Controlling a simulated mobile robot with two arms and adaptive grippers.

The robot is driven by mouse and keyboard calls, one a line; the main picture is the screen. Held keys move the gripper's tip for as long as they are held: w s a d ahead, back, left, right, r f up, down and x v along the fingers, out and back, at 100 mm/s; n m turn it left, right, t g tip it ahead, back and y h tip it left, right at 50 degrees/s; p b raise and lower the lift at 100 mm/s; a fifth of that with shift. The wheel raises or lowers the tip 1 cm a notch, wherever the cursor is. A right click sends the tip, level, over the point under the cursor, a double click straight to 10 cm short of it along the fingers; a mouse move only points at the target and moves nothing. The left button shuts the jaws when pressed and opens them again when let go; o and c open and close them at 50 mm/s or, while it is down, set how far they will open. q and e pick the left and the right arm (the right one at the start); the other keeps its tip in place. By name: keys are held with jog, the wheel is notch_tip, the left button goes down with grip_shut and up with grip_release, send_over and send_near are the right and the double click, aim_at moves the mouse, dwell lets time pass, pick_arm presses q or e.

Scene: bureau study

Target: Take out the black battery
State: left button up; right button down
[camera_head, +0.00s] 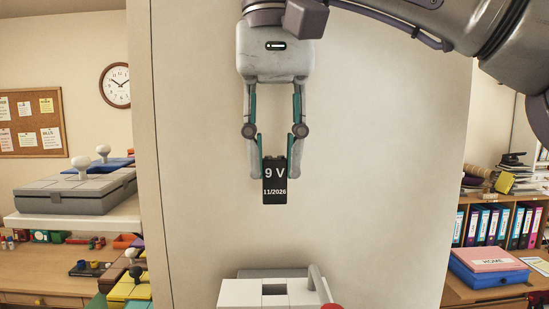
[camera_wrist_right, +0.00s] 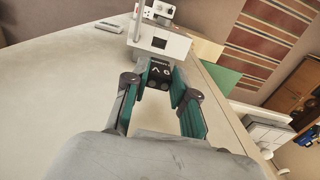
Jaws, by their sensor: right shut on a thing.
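The black battery (camera_head: 274,186) is a small upright block with "9 V" and "11/2026" in white. My right gripper (camera_head: 274,168) is shut on its upper part and points straight down. The battery hangs in the air above a white box-shaped device (camera_head: 245,291) with a dark square opening in its top, apart from it. The right wrist view also shows the battery (camera_wrist_right: 159,76) between the fingers, with the white device (camera_wrist_right: 170,44) and its dark opening beyond. My left gripper is not in view.
A pale panel or tabletop (camera_head: 400,140) fills the middle behind the gripper. A grey case (camera_head: 70,195) sits on a shelf at left. Binders and a blue-and-pink box (camera_head: 488,268) are at right.

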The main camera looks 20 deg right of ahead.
jog(key=shift+r, duration=0.15)
jog(key=shift+r, duration=1.7)
